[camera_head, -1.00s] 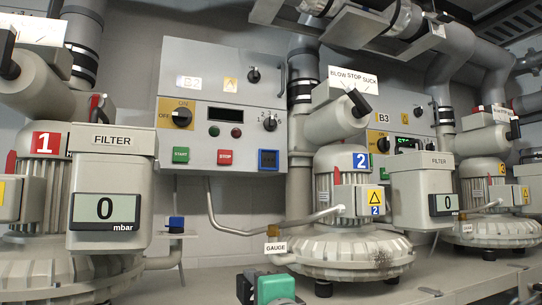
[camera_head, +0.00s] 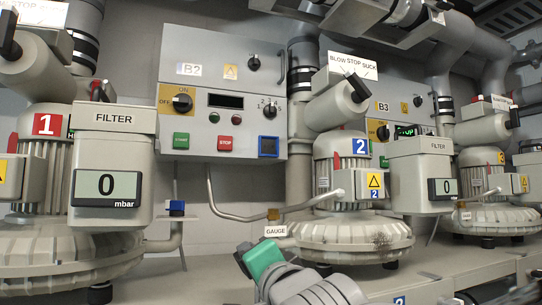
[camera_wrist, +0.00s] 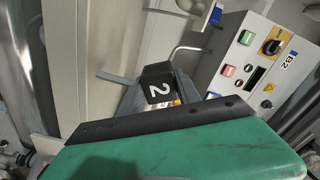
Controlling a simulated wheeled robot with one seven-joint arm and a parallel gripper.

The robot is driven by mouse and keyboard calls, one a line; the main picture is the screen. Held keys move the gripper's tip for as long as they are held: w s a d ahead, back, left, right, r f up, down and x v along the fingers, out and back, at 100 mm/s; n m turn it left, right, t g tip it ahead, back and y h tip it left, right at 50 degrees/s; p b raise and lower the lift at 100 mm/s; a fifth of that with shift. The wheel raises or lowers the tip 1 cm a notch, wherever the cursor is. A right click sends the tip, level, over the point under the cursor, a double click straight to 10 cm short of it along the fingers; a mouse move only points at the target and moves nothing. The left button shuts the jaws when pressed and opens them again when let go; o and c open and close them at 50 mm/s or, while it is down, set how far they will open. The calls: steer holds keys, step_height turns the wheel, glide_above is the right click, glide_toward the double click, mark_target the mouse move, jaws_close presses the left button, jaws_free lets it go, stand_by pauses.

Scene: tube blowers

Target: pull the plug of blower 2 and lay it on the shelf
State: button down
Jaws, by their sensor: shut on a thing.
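My gripper (camera_wrist: 160,98) is shut on a black plug (camera_wrist: 158,84) marked with a white 2. The plug is apart from the panel in the wrist view. In the head view my gripper, with its green body, is low in the middle, in front of the bench; the plug does not show clearly there. The blue-framed socket (camera_head: 269,146) is at the lower right of the B2 panel (camera_head: 222,92); its inside is too small to judge. Blower 2 (camera_head: 350,225) stands right of my gripper. A shelf edge (camera_head: 455,278) runs along the lower right, partly hidden by my arm.
Blower 1 with its filter box (camera_head: 113,150) fills the left. A bent pipe (camera_head: 240,217) and a GAUGE tag (camera_head: 275,231) are behind my gripper. A small bracket with a blue part (camera_head: 177,208) is left of the pipe. The filter box of blower 2 (camera_head: 421,165) is at the right.

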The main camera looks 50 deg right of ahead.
steer(key=n+b, duration=0.1)
steer(key=n, duration=0.1)
steer(key=n+b, duration=0.1)
steer(key=n, duration=0.1)
steer(key=n+b, duration=0.1)
steer(key=n, duration=0.1)
steer(key=shift+f+n+b, duration=0.3)
steer(key=shift+f+b, duration=0.05)
steer(key=shift+b, duration=0.05)
steer(key=n+b, duration=0.2)
steer(key=n, duration=0.2)
steer(key=shift+r+n, duration=0.1)
steer(key=shift+n, duration=0.3)
steer(key=shift+r+n, duration=0.25)
steer(key=shift+n, duration=0.05)
steer(key=shift+f+b, duration=1.15)
steer(key=shift+b, duration=0.05)
steer(key=shift+f+b, duration=1.8)
steer(key=shift+f, duration=0.25)
steer(key=c, duration=0.8)
jaws_free()
steer(key=shift+o, duration=0.2)
